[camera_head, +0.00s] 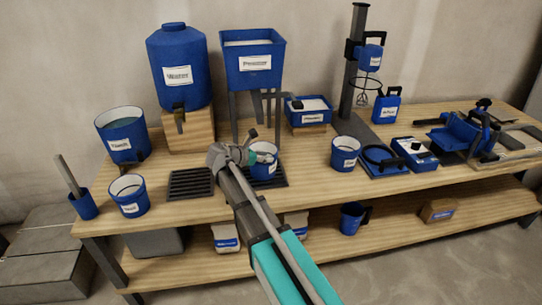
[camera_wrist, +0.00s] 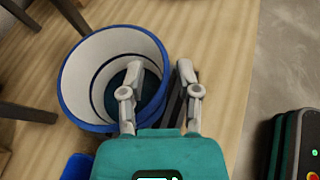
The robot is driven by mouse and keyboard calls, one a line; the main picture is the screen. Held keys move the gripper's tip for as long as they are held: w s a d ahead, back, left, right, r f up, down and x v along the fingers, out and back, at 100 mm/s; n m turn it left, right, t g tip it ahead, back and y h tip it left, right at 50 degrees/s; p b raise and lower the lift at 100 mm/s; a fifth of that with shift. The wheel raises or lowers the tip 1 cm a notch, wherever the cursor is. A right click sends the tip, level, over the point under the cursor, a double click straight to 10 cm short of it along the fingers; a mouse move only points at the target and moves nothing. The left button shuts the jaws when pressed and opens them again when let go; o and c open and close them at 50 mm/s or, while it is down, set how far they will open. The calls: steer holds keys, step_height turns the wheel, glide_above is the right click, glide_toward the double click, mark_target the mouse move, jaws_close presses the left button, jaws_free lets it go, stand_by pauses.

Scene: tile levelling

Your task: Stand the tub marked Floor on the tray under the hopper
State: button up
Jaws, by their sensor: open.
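A blue tub (camera_head: 263,170) with a white inside stands on the dark slatted tray (camera_head: 281,181) under the blue hopper (camera_head: 253,72). Its label is partly hidden and too small to read surely. My gripper (camera_head: 250,152) is at this tub's left side in the head view. In the wrist view the tub (camera_wrist: 75,95) is upright, its opening towards me. The open gripper (camera_wrist: 158,80) has its left finger over the tub's opening and its right finger beyond the rim. I cannot tell whether either finger touches the tub.
Similar tubs stand at the left (camera_head: 128,195) and right (camera_head: 345,153); their labels are hard to read. A water barrel (camera_head: 177,60) stands above another slatted tray (camera_head: 190,183). A mixer stand (camera_head: 352,80) and tools fill the right. Hopper legs (camera_head: 234,120) stand close behind the gripper.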

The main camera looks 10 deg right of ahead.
steer(key=p+v, duration=0.3)
steer(key=v, duration=0.7)
steer(key=shift+a+p, duration=0.25)
steer(key=shift+p, duration=0.1)
steer(key=shift+s+r, duration=0.1)
steer(key=shift+d, duration=0.1)
steer(key=s+d+f+m+g+y, duration=0.2)
steer(key=s+d+f+m+y, duration=0.3)
steer(key=s+m, duration=0.5)
steer(key=s+d+f+m+g+y, duration=0.3)
steer(key=s+d+f+m+y, duration=0.3)
steer(key=s+m, duration=0.4)
steer(key=shift+s+d+f+m+y, duration=0.3)
steer(key=shift+d+m+y, duration=0.3)
steer(key=shift+m, duration=0.4)
